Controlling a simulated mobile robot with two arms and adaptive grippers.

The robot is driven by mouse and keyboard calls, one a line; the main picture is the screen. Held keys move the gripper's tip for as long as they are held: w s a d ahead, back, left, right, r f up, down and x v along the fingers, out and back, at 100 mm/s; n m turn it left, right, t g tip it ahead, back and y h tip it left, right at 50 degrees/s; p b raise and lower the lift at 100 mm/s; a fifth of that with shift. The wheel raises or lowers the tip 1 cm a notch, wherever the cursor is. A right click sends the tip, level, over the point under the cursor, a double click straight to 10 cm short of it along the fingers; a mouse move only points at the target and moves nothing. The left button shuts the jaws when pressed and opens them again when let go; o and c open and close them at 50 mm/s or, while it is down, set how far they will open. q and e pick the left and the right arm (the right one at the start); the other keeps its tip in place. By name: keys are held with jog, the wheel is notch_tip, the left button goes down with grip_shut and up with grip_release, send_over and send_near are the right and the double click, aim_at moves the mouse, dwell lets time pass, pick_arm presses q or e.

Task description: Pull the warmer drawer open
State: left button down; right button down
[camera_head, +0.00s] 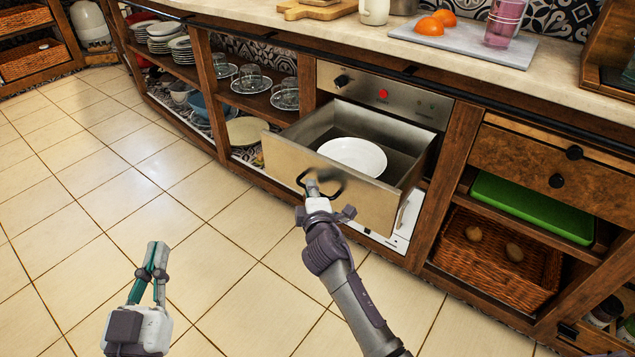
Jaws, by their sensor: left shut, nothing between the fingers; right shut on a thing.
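The warmer drawer (372,203) stands pulled out from the steel warmer unit (384,92) under the counter. A white plate (352,155) lies inside it. My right gripper (313,187) is shut on the dark curved handle (331,188) on the drawer's front; its fingertips partly cover the handle. My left gripper (157,249) is shut and empty, low over the tiled floor at the lower left, well apart from the drawer.
Shelves with stacked plates (181,50) and glass dishes (251,82) lie left of the warmer. A wooden drawer (548,165), a green tray (531,208) and a wicker basket (495,258) are at the right. The tiled floor (120,160) at the left is clear.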

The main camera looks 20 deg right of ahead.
jog(key=shift+s+a, duration=0.45)
jog(key=shift+a, duration=0.05)
jog(key=c, duration=1.2)
grip_release()
jog(key=s, duration=0.4)
jog(key=s+a+r, duration=0.1)
jog(key=s, duration=0.6)
jog(key=shift+s+a+r, duration=0.2)
jog(key=shift+s+r, duration=0.1)
jog(key=shift+s, duration=0.1)
